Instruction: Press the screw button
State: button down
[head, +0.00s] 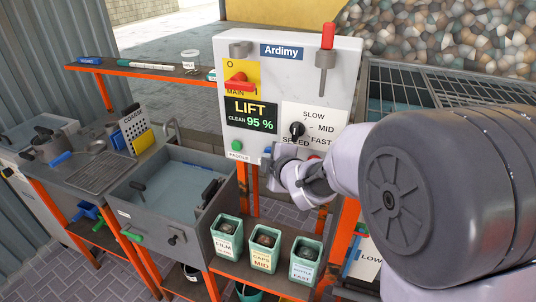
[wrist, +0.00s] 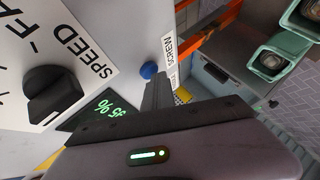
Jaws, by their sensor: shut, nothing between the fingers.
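The screw button is a blue round button (wrist: 149,70) beside the label SCREW (wrist: 168,50) in the wrist view. In the head view a bit of the blue button (head: 267,150) shows low on the white control panel (head: 290,70). My gripper (head: 276,165) is at the panel's lower edge, close to the button, and hides part of that area. In the wrist view the dark shut fingers (wrist: 157,93) lie just beside the blue button. A small gap seems to show between them; contact cannot be told. Nothing is held.
The panel carries a green PADDLE button (head: 236,146), a black SPEED knob (head: 297,129), a red MAIN switch (head: 237,80), a red-handled lever (head: 327,60) and a display (head: 251,115) reading LIFT, CLEAN 95 %. A water tank (head: 165,200) and several labelled bins (head: 264,250) stand below.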

jog(key=shift+s, duration=0.1)
jog(key=shift+s+a+b, duration=0.3)
jog(key=shift+s+b, duration=0.45)
jog(key=shift+b, duration=0.1)
jog(key=s+b, duration=0.1)
jog(key=s+a+b, duration=0.1)
jog(key=s, duration=0.1)
jog(key=s+b, duration=0.1)
jog(key=b, duration=0.1)
jog(key=shift+s+a, duration=0.3)
jog(key=shift+a, duration=0.05)
